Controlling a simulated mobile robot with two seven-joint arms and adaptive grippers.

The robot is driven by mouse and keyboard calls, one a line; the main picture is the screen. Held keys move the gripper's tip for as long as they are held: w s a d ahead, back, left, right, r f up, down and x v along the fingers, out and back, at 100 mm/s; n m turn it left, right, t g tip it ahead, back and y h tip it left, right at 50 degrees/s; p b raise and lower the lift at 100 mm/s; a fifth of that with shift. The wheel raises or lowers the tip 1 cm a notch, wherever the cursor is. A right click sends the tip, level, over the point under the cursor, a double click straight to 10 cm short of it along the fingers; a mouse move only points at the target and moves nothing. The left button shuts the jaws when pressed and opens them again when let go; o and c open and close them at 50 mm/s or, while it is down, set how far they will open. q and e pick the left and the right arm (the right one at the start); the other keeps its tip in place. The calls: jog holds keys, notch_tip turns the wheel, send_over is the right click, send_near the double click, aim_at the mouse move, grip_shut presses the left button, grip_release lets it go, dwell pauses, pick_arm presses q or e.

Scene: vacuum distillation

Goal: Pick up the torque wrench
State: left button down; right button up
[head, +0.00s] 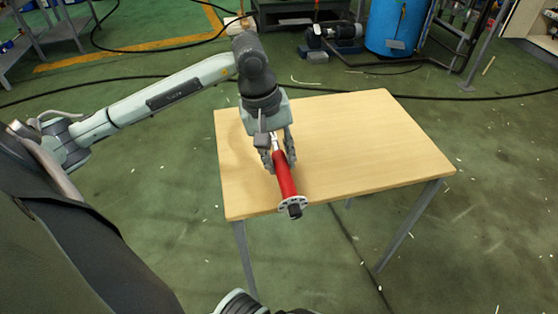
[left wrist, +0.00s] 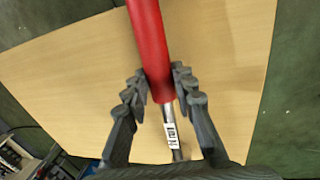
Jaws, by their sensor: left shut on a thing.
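The torque wrench has a red handle (head: 285,177) with a dark end and a pale ring, and a bare metal shaft. My left gripper (head: 279,160) comes down from above over the wooden table and is shut on the wrench. In the left wrist view the fingers (left wrist: 158,85) stand on both sides of the wrench, near where the red handle (left wrist: 149,45) meets the shaft with its printed label. The handle's dark end points towards the table's near edge. Whether the wrench touches the table is hard to tell. My right gripper is not seen.
The wooden table (head: 350,140) is otherwise bare, with free room to the right of the wrench. Behind it are a blue barrel (head: 397,25) and a dark pump (head: 333,35) on the green floor. A black cable (head: 470,97) runs across the floor.

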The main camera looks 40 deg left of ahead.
pick_arm(q)
jog(key=r, duration=0.3)
jog(key=shift+w+a+r, duration=0.1)
jog(key=shift+a, duration=0.1)
jog(key=a+r+b, duration=0.1)
jog(key=a+r, duration=0.2)
jog(key=a, duration=0.2)
jog(key=w+a+r, duration=0.1)
jog(key=a+r, duration=0.2)
jog(key=a, duration=0.3)
jog(key=shift+a+r+b, duration=0.15)
jog(key=shift+r+b, duration=0.25)
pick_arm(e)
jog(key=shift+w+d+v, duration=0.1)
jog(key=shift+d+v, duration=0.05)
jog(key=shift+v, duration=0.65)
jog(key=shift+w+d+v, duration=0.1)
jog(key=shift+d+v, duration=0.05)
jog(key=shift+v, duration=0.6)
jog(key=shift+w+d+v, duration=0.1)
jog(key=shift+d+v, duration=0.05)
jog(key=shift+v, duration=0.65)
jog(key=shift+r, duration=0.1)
pick_arm(q)
jog(key=c, duration=2)
grip_release()
grip_shut()
jog(key=shift+s+f, duration=0.1)
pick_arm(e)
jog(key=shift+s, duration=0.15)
